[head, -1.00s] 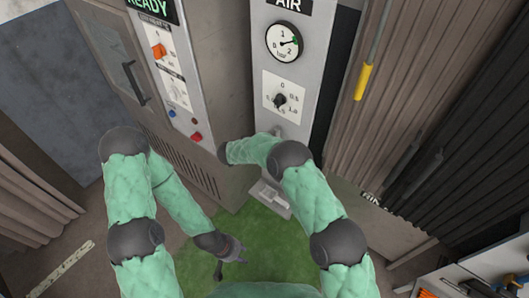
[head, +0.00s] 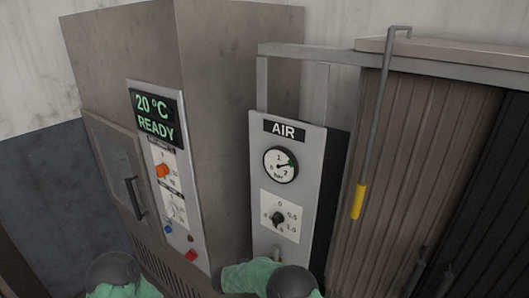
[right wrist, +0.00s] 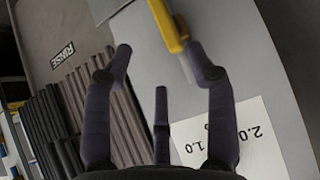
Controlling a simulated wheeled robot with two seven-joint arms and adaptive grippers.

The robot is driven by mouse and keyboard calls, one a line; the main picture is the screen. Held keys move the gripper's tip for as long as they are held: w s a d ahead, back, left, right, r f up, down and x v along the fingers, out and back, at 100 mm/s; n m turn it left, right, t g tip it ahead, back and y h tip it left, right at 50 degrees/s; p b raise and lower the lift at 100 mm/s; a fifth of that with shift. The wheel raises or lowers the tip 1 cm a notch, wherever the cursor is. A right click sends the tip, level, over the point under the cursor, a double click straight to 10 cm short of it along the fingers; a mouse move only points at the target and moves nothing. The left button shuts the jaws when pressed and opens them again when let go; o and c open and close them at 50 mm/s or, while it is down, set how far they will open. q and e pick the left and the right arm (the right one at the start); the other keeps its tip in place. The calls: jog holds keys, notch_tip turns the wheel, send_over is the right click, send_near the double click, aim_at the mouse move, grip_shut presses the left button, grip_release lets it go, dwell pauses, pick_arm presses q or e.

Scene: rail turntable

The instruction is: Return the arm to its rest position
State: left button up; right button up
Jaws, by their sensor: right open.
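My right gripper (right wrist: 158,55) shows in the right wrist view with its dark fingers spread and nothing held. A yellow bar (right wrist: 165,25) runs in from the top edge, close to the right fingertip. I cannot tell whether they touch. A grey panel with a white dial label (right wrist: 245,140) lies beyond the fingers. In the head view, my green right arm (head: 262,276) is at the bottom edge below the AIR panel (head: 312,150), and its gripper is hidden. Part of my left arm (head: 115,270) shows at the bottom left. My left gripper is out of view.
A cabinet with a READY display (head: 155,116) and a door handle (head: 135,197) stands at left. A rod with a yellow grip (head: 357,202) hangs before the brown curtain (head: 425,150) at right. A RINSE sign (right wrist: 66,52) shows in the right wrist view.

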jog(key=s+d+f+n+g+y+b, duration=0.1)
jog(key=s+d+f+n+y+b, duration=0.1)
jog(key=s+d+f, duration=0.5)
jog(key=s+d+f+n+y+b, duration=0.1)
jog(key=s+d+f+y+b, duration=0.2)
jog(key=d+f, duration=0.45)
jog(key=s+f+g+y+b, duration=0.1)
jog(key=s+f+g+y, duration=0.1)
jog(key=s, duration=1.2)
jog(key=s+f+n+g+y+b, duration=0.1)
jog(key=s+f+g+y+b, duration=0.1)
jog(key=s, duration=1.2)
jog(key=shift+a+f+g, duration=0.35)
jog(key=shift+f+g, duration=0.25)
jog(key=shift+g, duration=0.5)
